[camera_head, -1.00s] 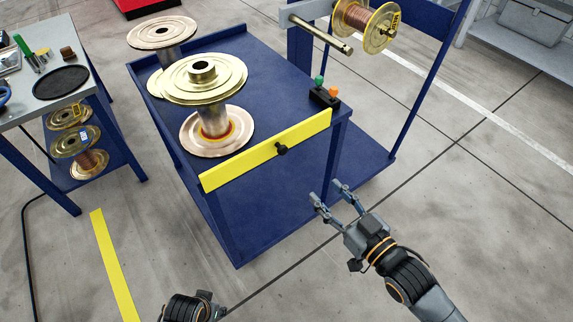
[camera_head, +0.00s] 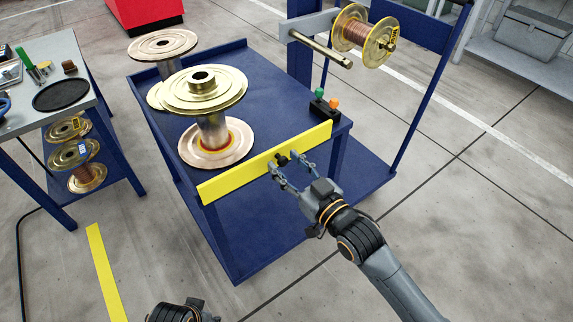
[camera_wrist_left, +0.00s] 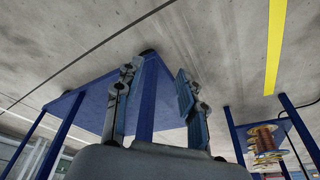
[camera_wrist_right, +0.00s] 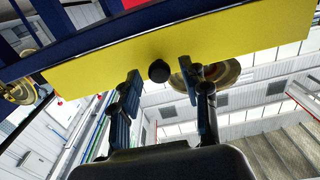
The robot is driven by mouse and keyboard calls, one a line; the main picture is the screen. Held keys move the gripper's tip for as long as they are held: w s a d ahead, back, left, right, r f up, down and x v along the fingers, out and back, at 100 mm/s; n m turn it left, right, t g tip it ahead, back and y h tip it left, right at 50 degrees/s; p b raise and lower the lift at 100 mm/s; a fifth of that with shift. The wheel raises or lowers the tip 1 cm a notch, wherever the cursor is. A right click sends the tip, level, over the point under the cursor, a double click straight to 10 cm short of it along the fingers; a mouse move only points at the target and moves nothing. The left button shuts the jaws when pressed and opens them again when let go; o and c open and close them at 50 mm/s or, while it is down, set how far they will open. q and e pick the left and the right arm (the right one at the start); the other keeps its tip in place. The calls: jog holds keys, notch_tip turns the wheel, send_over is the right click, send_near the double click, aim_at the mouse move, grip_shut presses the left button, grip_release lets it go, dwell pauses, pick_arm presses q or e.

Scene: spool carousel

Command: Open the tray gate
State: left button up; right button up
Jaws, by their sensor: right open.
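The tray gate is a yellow bar (camera_head: 235,178) across the front edge of the blue tray table (camera_head: 262,92), with a black knob (camera_head: 282,160) near its middle. My right gripper (camera_head: 286,163) is open at the knob. In the right wrist view the knob (camera_wrist_right: 159,71) lies between the spread fingertips of the right gripper (camera_wrist_right: 160,76), in front of the yellow gate (camera_wrist_right: 230,45); contact is not clear. My left gripper (camera_wrist_left: 156,78) is open and empty in the left wrist view, low by a blue leg. Its fingers are not visible in the head view.
Metal spools (camera_head: 204,92) stand on the blue tray behind the gate. A button box (camera_head: 324,108) sits at its right corner. A copper spool (camera_head: 364,35) hangs on a rack at the back right. A grey workbench (camera_head: 70,110) is on the left. Floor in front is clear.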

jog(key=shift+w+a, duration=0.2)
jog(key=shift+w, duration=0.05)
jog(key=c, duration=1)
grip_shut()
